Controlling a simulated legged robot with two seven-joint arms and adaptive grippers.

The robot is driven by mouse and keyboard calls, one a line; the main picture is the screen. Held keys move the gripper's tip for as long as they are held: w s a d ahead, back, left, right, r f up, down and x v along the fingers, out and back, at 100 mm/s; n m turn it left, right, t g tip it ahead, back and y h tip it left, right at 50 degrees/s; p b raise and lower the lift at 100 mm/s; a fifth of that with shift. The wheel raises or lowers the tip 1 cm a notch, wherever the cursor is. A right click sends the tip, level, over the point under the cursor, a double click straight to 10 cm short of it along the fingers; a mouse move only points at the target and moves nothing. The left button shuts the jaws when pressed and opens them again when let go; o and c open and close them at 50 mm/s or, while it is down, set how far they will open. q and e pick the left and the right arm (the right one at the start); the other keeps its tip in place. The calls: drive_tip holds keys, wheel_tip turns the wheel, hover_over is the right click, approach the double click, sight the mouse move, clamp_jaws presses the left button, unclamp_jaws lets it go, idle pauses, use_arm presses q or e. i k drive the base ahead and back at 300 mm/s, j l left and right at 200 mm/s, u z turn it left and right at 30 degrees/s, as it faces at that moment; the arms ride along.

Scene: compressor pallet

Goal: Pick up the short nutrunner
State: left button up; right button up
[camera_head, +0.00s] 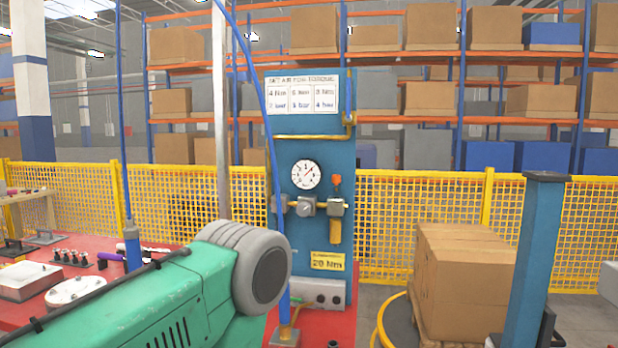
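No tool can be clearly identified as the short nutrunner. A blue cylindrical tool-like body (132,248) hangs upright at the left on a blue hose, partly behind the green machine. A second blue hose (262,95) runs down in front of the blue panel to a brass-coloured fitting (285,334) at its foot. I cannot tell whether a tool is there. Neither of my grippers is in view.
A green machine (160,300) with a grey ribbed cylinder (245,262) fills the lower left foreground. The red table (20,315) holds white parts and small fittings. A gauge panel (300,240), stacked cartons (462,280) and a blue post (530,260) stand beyond.

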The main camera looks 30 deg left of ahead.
sight(131, 232)
drive_tip(key=i+u, duration=0.1)
drive_tip(key=u, duration=1.85)
